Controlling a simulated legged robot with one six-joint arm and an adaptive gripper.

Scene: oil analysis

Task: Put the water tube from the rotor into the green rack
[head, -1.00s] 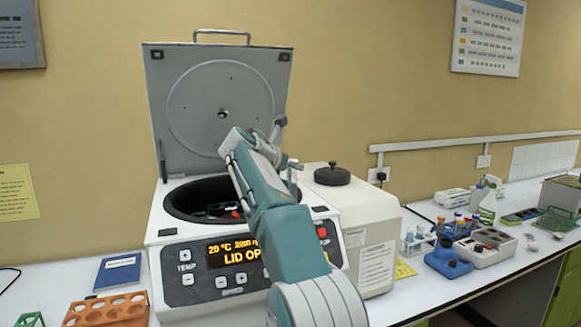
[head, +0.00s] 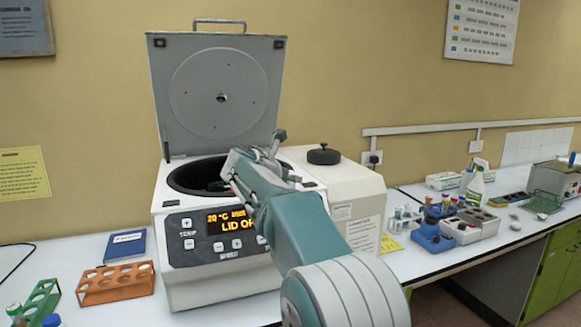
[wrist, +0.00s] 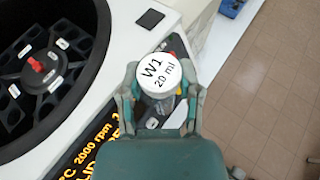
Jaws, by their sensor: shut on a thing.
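In the wrist view my gripper (wrist: 160,78) is shut on the water tube (wrist: 158,73), which has a round white cap marked "W1 20 ml". The tube is outside the rotor bowl, above the front panel of the centrifuge; its body is mostly hidden under the cap. The black rotor (wrist: 38,70) with its red centre knob is at the left of the wrist view. In the head view my arm hides the tube and fingertips. The green rack (head: 42,296) stands at the lower left corner, partly cut off by the frame.
The centrifuge (head: 185,285) stands with its lid (head: 222,95) raised. Capped tubes (head: 50,320) show at the bottom left corner. A white machine (head: 335,190) stands right of the centrifuge.

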